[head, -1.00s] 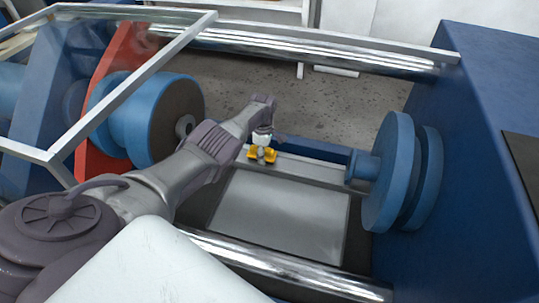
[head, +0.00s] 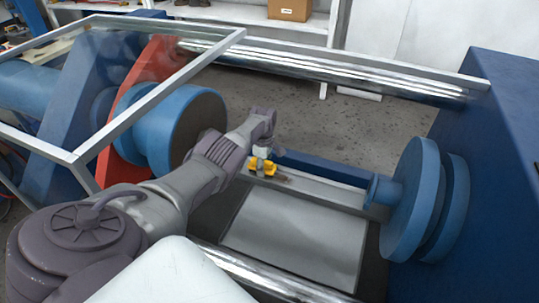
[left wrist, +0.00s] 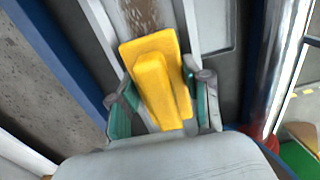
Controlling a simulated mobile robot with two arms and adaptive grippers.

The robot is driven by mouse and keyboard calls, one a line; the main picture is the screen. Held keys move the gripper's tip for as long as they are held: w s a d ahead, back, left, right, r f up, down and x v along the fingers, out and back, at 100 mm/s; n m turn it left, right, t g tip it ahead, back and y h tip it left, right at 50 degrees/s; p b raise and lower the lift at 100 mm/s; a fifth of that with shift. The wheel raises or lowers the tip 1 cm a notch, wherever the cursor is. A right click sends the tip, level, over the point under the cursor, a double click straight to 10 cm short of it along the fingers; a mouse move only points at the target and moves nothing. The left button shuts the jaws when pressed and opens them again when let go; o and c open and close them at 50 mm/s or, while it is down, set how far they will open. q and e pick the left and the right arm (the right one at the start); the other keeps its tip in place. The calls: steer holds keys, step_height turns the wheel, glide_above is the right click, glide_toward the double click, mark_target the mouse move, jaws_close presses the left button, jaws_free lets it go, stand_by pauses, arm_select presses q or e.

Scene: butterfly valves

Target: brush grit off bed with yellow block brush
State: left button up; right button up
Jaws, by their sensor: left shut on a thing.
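The yellow block brush (head: 263,168) is in my left gripper (head: 262,152), over the narrow grey bed strip (head: 335,195). In the left wrist view the brush (left wrist: 157,80) sits between the two green-padded fingers of my left gripper (left wrist: 163,112), which is shut on it. The brush is at or just above the strip; contact cannot be told. Brown grit (left wrist: 138,14) lies on the strip just beyond the brush in the left wrist view. My right gripper is not in view.
A blue flanged disc (head: 413,200) stands to the right, and a blue drum (head: 185,130) with a red plate (head: 125,110) to the left. Polished rails (head: 330,70) run behind and in front. A clear framed guard (head: 170,85) covers the left. A flat grey panel (head: 300,235) lies in front.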

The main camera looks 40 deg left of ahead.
arm_select(q)
steer(key=shift+s+a, duration=0.25)
steer(key=shift+a, duration=0.35)
step_height(320, 180, up, 8)
steer(key=p, duration=0.8)
stand_by(0.3)
steer(key=shift+d+f, duration=0.1)
